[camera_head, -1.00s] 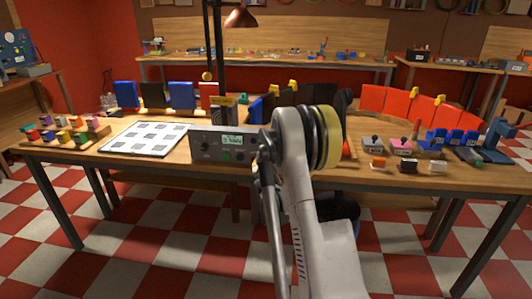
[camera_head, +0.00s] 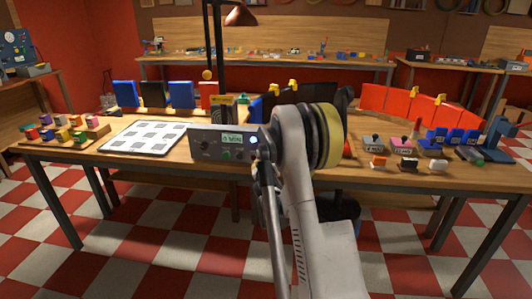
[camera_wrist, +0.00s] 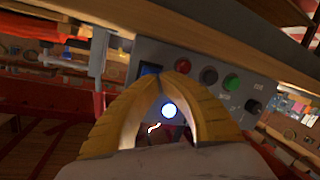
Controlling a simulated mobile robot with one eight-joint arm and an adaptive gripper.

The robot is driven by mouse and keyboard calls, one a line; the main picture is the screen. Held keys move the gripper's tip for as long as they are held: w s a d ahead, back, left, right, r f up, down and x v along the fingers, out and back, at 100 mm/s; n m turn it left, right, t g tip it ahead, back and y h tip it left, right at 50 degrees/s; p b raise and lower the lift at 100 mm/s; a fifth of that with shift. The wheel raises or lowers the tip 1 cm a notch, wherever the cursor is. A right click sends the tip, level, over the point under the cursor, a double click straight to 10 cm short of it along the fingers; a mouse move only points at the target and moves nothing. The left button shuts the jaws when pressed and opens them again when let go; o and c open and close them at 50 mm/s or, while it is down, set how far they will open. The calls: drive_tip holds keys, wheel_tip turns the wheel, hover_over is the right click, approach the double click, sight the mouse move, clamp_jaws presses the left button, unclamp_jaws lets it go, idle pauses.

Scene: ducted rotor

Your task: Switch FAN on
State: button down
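The grey control panel (camera_head: 222,142) stands on the front edge of the workbench. Contact cannot be told. I cannot read a FAN label. In the head view my arm hides the gripper.
A white sheet with grey squares (camera_head: 114,138) lies left of the panel. Coloured blocks (camera_head: 60,133) stand farther left. Small labelled boxes (camera_head: 372,143) and a blue stand (camera_head: 497,140) are on the right. A lamp post (camera_head: 219,60) rises behind the panel.

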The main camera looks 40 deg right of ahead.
drive_tip(key=shift+s+a+f, duration=0.55)
drive_tip(key=shift+s+a, duration=0.2)
drive_tip(key=shift+a, duration=0.1)
drive_tip(key=shift+s+a+f, duration=0.5)
drive_tip(key=shift+s+a, duration=0.25)
drive_tip(key=shift+a, duration=0.1)
